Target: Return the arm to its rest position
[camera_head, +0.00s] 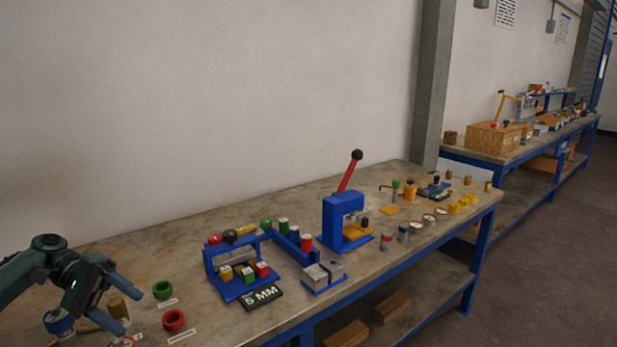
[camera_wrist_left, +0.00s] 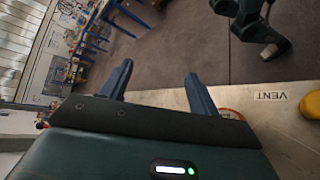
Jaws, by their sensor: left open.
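My left gripper (camera_head: 122,318) is at the lower left of the head view, over the left end of the workbench (camera_head: 170,235). It is open, with nothing between its blue fingers. In the left wrist view the two fingers (camera_wrist_left: 158,85) stand apart and empty, with floor and a bench edge beyond them. A dark green and black arm part of mine (camera_wrist_left: 262,30) shows at the top right of that view. My right gripper does not show clearly in either view.
Near the left gripper are a green ring (camera_head: 162,290), a red ring (camera_head: 174,320) and a brown cylinder (camera_head: 118,307). Further right stand a blue rack (camera_head: 228,290), a blue press (camera_head: 341,218) with a red lever, and several small parts. The wall is behind.

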